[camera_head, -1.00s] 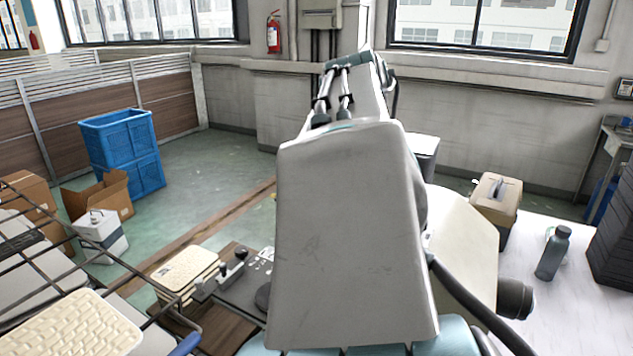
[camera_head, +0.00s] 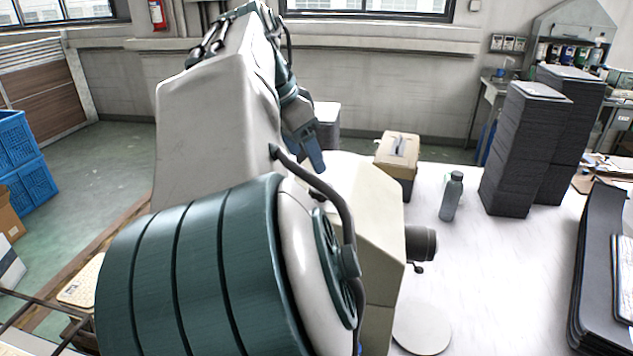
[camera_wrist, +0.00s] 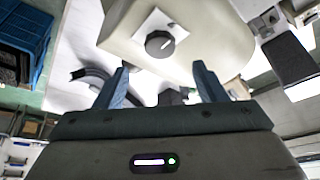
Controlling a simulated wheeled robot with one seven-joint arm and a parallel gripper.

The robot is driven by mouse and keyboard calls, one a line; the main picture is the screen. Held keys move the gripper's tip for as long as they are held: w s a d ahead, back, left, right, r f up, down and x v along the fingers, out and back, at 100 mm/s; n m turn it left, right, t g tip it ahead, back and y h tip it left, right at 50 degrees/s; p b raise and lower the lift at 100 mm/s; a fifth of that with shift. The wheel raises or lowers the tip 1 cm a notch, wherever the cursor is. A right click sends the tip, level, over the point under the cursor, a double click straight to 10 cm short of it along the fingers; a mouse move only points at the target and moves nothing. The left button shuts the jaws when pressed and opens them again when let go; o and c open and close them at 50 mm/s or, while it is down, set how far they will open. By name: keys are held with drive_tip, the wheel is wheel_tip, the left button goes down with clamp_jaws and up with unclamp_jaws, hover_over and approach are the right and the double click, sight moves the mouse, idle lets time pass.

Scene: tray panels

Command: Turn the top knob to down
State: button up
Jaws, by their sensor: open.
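A round dark knob (camera_wrist: 160,43) with a short white mark near its right side sits on a white plate on a beige box (camera_wrist: 215,35) in the wrist view. My gripper (camera_wrist: 162,78) is open, its two blue-grey fingers spread below the knob in that picture, with nothing held between them. The knob lies beyond the fingertips and looks apart from them. In the head view the beige box (camera_head: 378,205) stands partly behind my arm. A dark cylindrical part (camera_head: 420,243) sticks out from its right side. I cannot make out the plated knob there.
A grey bottle (camera_head: 451,197), a tan-topped case (camera_head: 398,160) and tall dark stacks (camera_head: 522,150) stand on the white table (camera_head: 480,270) to the right. A round pale disc (camera_head: 421,326) lies near the box. Blue crates (camera_head: 22,165) stand on the floor at left.

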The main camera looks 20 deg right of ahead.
sight(320, 187)
drive_tip(key=x, duration=0.8)
drive_tip(key=c, duration=1)
